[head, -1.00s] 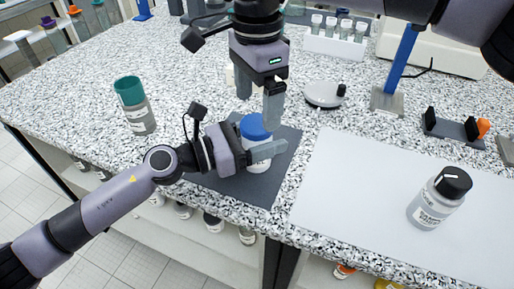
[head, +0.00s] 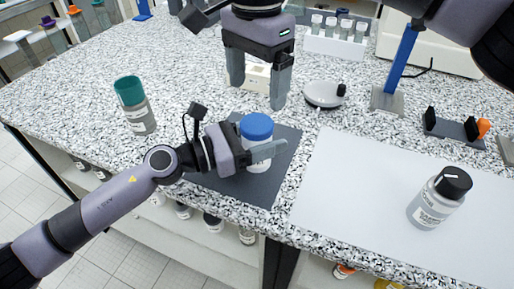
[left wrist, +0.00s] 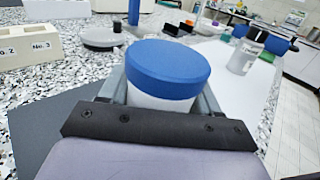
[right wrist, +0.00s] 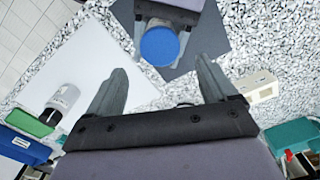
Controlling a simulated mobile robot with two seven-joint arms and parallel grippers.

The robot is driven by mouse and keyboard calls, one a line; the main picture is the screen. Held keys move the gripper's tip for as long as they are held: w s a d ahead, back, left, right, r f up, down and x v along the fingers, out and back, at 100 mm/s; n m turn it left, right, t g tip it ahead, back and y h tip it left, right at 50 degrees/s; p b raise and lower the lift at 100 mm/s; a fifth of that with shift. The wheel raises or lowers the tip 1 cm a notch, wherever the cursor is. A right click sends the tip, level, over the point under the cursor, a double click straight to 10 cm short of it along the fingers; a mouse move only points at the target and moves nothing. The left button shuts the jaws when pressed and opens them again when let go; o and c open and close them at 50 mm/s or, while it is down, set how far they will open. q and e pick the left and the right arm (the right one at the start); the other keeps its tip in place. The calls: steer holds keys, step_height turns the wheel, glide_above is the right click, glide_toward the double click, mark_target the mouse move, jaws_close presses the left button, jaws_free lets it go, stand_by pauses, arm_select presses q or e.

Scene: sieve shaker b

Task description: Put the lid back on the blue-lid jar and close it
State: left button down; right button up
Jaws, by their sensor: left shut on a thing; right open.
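The blue-lid jar (head: 258,155) stands upright on the dark grey mat (head: 268,190), with its blue lid (head: 256,126) sitting on top. The lid also shows in the left wrist view (left wrist: 168,68) and in the right wrist view (right wrist: 160,47). I cannot tell how tightly the lid is turned. My left gripper (head: 265,152) is shut on the jar's white body below the lid. My right gripper (head: 258,98) is open and empty, above and behind the jar, apart from the lid.
A teal-lid jar (head: 134,105) stands to the left. A black-lid jar (head: 440,198) stands on the white sheet (head: 345,210) at right. A round grey device (head: 323,95), a blue stand (head: 400,60) and a rack of vials (head: 338,42) lie behind. A pale numbered block (right wrist: 258,85) is near my right gripper.

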mark_target(257, 123)
steer(key=shift+f, duration=3.95)
steer(key=c, duration=1.1)
steer(key=o, duration=1.2)
steer(key=shift+r, duration=0.1)
steer(key=shift+r, duration=2.2)
steer(key=shift+c, duration=0.5)
